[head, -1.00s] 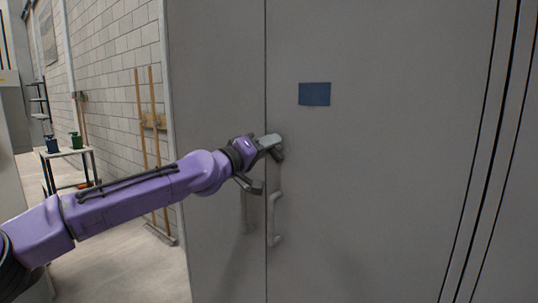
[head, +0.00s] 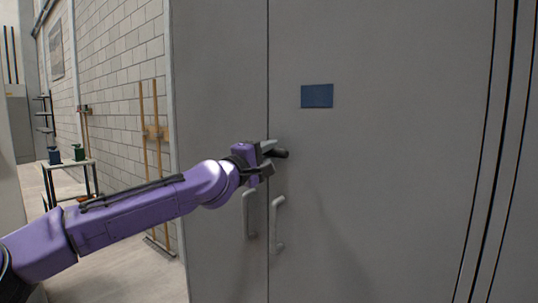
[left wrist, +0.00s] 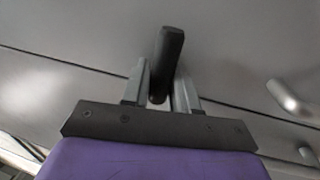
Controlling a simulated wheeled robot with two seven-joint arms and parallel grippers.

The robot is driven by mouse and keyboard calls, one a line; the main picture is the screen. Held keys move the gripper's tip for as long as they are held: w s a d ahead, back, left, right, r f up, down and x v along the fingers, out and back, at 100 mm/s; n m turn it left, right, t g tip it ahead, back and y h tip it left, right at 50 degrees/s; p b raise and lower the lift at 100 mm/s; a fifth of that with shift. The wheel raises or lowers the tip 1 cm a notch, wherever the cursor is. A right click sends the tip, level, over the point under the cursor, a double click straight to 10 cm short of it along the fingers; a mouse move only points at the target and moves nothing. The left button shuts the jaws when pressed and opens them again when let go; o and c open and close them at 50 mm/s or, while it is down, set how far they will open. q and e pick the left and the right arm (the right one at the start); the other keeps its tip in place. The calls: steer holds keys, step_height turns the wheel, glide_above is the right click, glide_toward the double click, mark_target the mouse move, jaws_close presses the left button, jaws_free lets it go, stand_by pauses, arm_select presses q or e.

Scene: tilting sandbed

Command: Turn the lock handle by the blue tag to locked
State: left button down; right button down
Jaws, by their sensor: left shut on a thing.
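The blue tag (head: 317,96) is a flat blue rectangle on the right grey door, above the lock handle. The dark lock handle (head: 281,154) sticks out near the seam between the two doors, pointing right and slightly down in the head view. My left gripper (head: 269,154) is shut on this handle. In the left wrist view, the black handle (left wrist: 168,58) lies between the two grey fingers of the left gripper (left wrist: 160,88). The handle's pivot is hidden by the gripper. My right gripper is in neither view.
Two pale pull handles, a left one (head: 249,214) and a right one (head: 277,224), stand out from the doors just below the gripper. A small table (head: 70,165) with containers and wooden poles (head: 155,150) stand by the brick wall at left. The door face at right is bare.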

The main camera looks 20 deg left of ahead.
arm_select(q)
steer(key=shift+f, duration=0.25)
steer(key=c, duration=1)
jaws_free()
steer(key=shift+w, duration=0.1)
steer(key=shift+o, duration=0.2)
steer(key=shift+r, duration=0.1)
steer(key=v, duration=1)
steer(key=shift+s+b, duration=0.3)
steer(key=shift+b, duration=0.15)
steer(key=shift+a+n, duration=0.15)
steer(key=shift+n, duration=0.15)
